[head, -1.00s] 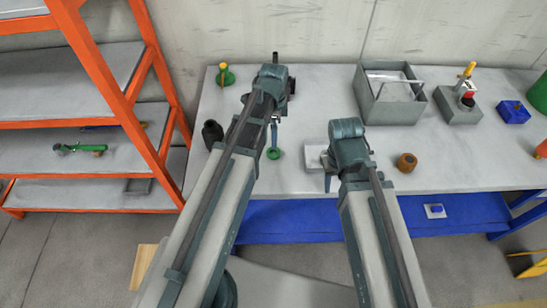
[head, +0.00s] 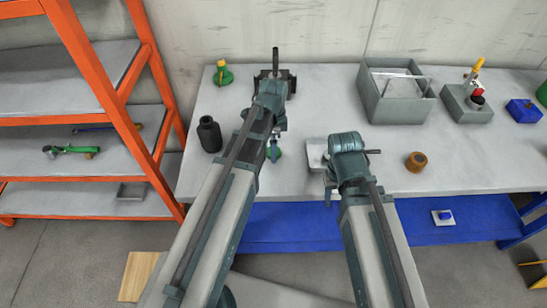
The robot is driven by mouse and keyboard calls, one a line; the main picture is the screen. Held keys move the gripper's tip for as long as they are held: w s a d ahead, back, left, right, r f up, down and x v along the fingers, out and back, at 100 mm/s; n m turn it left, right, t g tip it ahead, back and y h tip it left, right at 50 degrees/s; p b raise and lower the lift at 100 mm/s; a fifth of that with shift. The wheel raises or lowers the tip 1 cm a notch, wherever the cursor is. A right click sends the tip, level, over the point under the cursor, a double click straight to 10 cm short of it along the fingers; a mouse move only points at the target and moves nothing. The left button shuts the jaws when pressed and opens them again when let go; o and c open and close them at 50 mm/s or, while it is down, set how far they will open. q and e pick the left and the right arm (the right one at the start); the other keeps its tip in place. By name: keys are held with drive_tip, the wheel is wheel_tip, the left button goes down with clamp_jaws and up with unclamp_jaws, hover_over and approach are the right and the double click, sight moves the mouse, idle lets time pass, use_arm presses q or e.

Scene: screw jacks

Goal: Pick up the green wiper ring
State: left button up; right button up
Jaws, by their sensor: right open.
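The green wiper ring (head: 280,153) lies on the grey bench top near its front edge, partly hidden behind my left gripper (head: 274,155). The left gripper points down at the ring, with its fingertips over or beside it. I cannot tell whether they touch it or how far apart they are. My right gripper (head: 329,186) is open and points down near the bench's front edge, right of the ring, in front of a pale grey block (head: 316,150).
A black bottle (head: 209,134) stands left of my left arm. A green item with a yellow top (head: 222,73), a dark device with a post (head: 288,80) and a grey bin (head: 397,107) stand farther back. A brown ring-shaped part (head: 415,162) lies right of my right wrist.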

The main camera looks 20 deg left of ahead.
use_arm(q)
drive_tip(key=shift+f+b, duration=0.35)
drive_tip(key=shift+f, duration=0.45)
use_arm(e)
drive_tip(key=shift+f, duration=0.75)
use_arm(q)
drive_tip(key=shift+r, duration=0.1)
drive_tip(key=c, duration=1.4)
drive_tip(key=shift+r, duration=0.1)
use_arm(e)
drive_tip(key=shift+r, duration=0.15)
